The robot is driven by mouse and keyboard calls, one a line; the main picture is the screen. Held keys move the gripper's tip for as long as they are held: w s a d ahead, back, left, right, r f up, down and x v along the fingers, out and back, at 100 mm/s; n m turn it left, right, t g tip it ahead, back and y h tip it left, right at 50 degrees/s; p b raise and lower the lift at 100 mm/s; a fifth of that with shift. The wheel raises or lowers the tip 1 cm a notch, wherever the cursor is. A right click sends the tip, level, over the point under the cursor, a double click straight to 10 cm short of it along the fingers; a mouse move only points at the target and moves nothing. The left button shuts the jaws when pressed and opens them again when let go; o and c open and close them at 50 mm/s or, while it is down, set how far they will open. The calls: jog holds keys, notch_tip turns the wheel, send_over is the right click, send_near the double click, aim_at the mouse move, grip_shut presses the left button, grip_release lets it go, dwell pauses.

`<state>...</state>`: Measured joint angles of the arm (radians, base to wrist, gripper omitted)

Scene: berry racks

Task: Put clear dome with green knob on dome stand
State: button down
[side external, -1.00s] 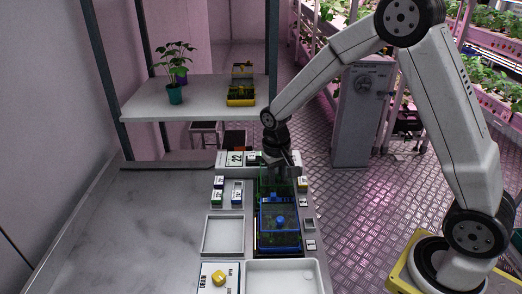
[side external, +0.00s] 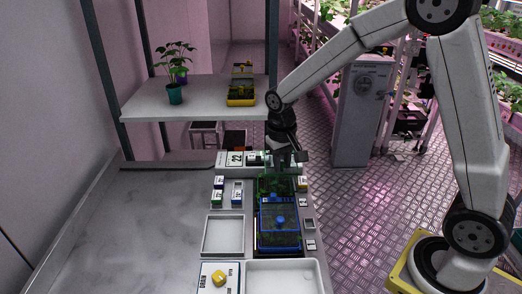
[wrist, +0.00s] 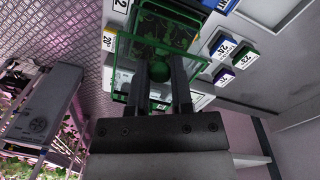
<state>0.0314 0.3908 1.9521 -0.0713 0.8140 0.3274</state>
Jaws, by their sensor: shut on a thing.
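My gripper (wrist: 162,75) is shut on the green knob (wrist: 160,72), which shows between the two fingers in the wrist view. The clear dome (wrist: 121,52) has green edges and hangs below the fingers. Dark green leafy shapes show through it. In the side view my gripper (side external: 284,163) is over the far end of the row, above the green-edged dome (side external: 264,184). The dome overlaps the green area behind the blue-edged clear box with a blue knob (side external: 280,219). I cannot tell whether the dome touches what is under it, nor which part is the dome stand.
Small labelled blocks (side external: 217,197) stand left of the row. A white tray (side external: 207,236) and a board with a yellow piece (side external: 219,278) lie nearer. A shelf (side external: 200,108) with a potted plant (side external: 174,93) and a yellow-based box (side external: 241,97) stands behind. The table's left part is clear.

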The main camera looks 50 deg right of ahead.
jog(key=s+r, duration=0.8)
jog(key=s, duration=0.4)
jog(key=shift+s+a, duration=0.2)
jog(key=shift+a, duration=0.05)
dwell(0.5)
jog(key=a+f, duration=0.1)
jog(key=a, duration=1.4)
jog(key=shift+a+f, duration=0.2)
jog(key=shift+f, duration=0.2)
